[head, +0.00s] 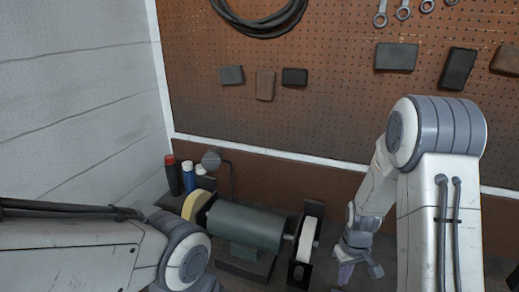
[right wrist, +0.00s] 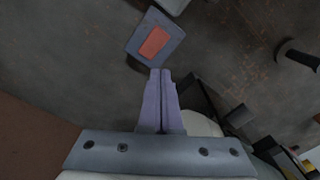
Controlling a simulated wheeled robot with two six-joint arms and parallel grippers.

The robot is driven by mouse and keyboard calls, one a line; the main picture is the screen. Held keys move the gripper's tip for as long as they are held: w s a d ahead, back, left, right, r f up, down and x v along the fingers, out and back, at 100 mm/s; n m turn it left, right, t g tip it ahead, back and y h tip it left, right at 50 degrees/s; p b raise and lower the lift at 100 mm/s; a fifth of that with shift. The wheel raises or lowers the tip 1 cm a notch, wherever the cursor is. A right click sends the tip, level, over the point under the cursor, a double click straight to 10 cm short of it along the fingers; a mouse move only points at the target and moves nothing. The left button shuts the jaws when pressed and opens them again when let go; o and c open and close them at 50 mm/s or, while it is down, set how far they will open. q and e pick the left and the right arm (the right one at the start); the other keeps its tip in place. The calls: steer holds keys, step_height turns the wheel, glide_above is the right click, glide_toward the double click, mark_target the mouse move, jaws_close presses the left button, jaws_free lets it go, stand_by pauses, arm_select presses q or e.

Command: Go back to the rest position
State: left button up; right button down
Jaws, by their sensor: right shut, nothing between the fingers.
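My right gripper (head: 346,273) hangs low over the bench, just right of the bench grinder (head: 243,226), pointing down. In the right wrist view its two purple fingers (right wrist: 160,74) are pressed together with nothing between them. My left arm comes in from the left edge in the head view and bends down at the bottom. Its gripper is out of the picture.
The grinder's right wheel (head: 305,240) stands close to my right gripper. A grey block with an orange-red patch (right wrist: 155,41) lies beyond the fingertips in the right wrist view. Bottles (head: 173,175) stand at the back left. A pegboard (head: 300,120) rises behind.

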steer(key=s+a+r+n+b, duration=0.2)
steer(key=a+r+b, duration=0.1)
steer(key=a, duration=0.7)
steer(key=s+a+r+n+b, duration=0.2)
steer(key=s+a+b, duration=0.1)
steer(key=s+a, duration=0.3)
steer(key=s+a+r+n+y+b, duration=0.1)
steer(key=s+a+n+b, duration=0.1)
steer(key=s+a, duration=0.4)
steer(key=s+b, duration=0.1)
steer(key=s, duration=0.4)
steer(key=shift+s+a+r, duration=0.25)
steer(key=shift+r, duration=0.15)
